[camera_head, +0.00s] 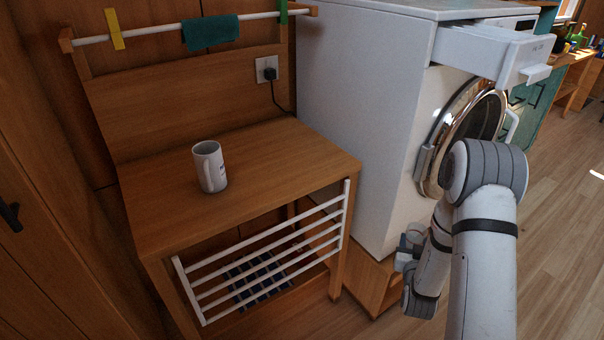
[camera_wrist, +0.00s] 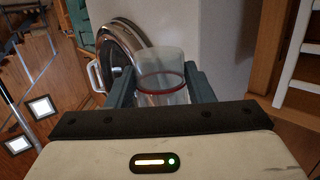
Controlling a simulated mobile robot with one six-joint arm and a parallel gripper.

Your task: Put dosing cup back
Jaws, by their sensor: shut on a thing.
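The dosing cup (camera_wrist: 160,68) is a clear cup with a red band around it. In the wrist view it sits between the two fingers of my gripper (camera_wrist: 160,88), which is shut on it. The cup looks upright, with its open rim at the top. The machine's round door (camera_head: 468,125) shows in the head view and behind the cup in the wrist view (camera_wrist: 117,50).
The machine's top drawer (camera_head: 478,52) is pulled out. A wooden table (camera_head: 265,185) at left holds a white mug (camera_head: 209,166), with plenty of bare top around it. A white rack (camera_head: 265,262) hangs at the table's front. A rail (camera_head: 160,30) holds a green cloth (camera_head: 211,33).

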